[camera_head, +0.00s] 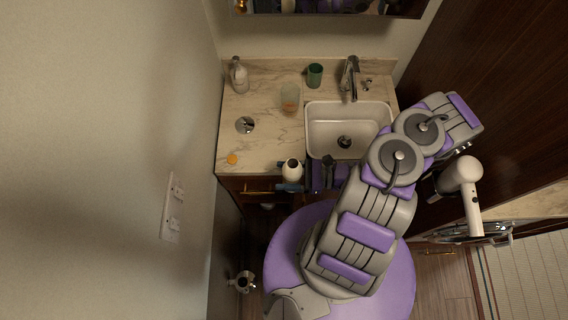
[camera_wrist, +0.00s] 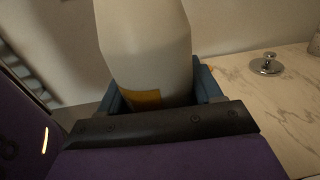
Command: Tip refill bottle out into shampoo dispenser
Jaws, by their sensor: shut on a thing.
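My gripper (camera_head: 291,186) is shut on the white refill bottle (camera_head: 293,168), just off the counter's front edge. From above, a dark opening shows at the bottle's top. In the wrist view, the blue fingers of my gripper (camera_wrist: 160,96) clasp the refill bottle (camera_wrist: 146,45), which has an orange label patch low down; its top is out of frame. A clear container with amber content (camera_head: 290,98), which looks like the shampoo dispenser, stands on the counter left of the sink, apart from the bottle. A chrome pump top (camera_head: 244,125) lies on the counter; it also shows in the wrist view (camera_wrist: 266,64).
An orange cap (camera_head: 232,159) lies near the counter's front left. A pump bottle (camera_head: 238,75) and a green cup (camera_head: 314,75) stand at the back. The sink (camera_head: 324,113) and faucet (camera_head: 350,78) are at right. Bare marble (camera_head: 266,135) lies between the pump top and sink.

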